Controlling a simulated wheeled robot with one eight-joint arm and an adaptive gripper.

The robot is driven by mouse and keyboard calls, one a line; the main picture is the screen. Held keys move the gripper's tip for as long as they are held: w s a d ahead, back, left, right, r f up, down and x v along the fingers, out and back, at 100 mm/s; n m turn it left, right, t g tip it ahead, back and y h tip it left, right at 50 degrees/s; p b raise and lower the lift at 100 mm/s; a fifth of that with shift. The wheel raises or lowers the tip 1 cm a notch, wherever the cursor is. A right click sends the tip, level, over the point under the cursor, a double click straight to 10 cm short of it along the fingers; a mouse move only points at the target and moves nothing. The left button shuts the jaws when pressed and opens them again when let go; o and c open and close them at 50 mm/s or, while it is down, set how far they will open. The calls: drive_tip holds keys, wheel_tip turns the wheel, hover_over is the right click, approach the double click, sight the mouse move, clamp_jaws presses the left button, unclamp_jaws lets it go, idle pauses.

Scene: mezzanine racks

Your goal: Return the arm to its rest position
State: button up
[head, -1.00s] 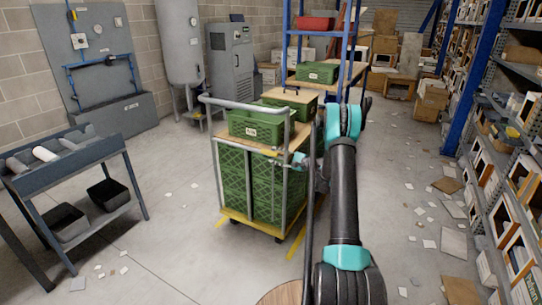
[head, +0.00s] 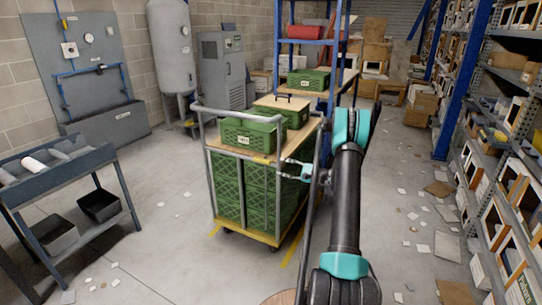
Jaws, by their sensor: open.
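My arm reaches forward from the bottom of the head view, with its elbow raised right of centre. My gripper (head: 287,169) is small in the view, at the end of the wrist that points left from the arm. It is open and I see nothing held in it. It appears in front of the right side of the trolley (head: 212,185); I cannot tell whether it is touching the trolley's frame.
The trolley carries green crates (head: 262,196), with another green crate (head: 247,134) on top. A blue-posted rack (head: 465,85) lines the right side. A grey bench (head: 62,165) stands left. Paper scraps litter the floor, which is open between trolley and bench.

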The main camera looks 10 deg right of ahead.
drive_tip(key=s+a+r+n+g+h, duration=0.25)
drive_tip(key=s+a+r, duration=0.2)
drive_tip(key=s, duration=0.45)
drive_tip(key=s+a+r+n+g+h, duration=0.2)
drive_tip(key=s+a+r+n+h, duration=0.15)
drive_tip(key=s+a, duration=0.4)
drive_tip(key=s+d+f+n+h, duration=0.1)
drive_tip(key=s+d+n+h, duration=0.1)
drive_tip(key=s, duration=0.8)
drive_tip(key=s+d+f+n+g+h, duration=0.1)
drive_tip(key=s+d+f+n+h, duration=0.1)
drive_tip(key=s, duration=0.9)
drive_tip(key=s+d+f+n+h, duration=0.1)
drive_tip(key=s+d+n+h, duration=0.2)
drive_tip(key=s, duration=0.7)
drive_tip(key=shift+s+f+n+g+h, duration=0.15)
drive_tip(key=shift+f+n+g+h, duration=0.25)
drive_tip(key=shift+h, duration=0.3)
drive_tip(key=shift+a, duration=0.1)
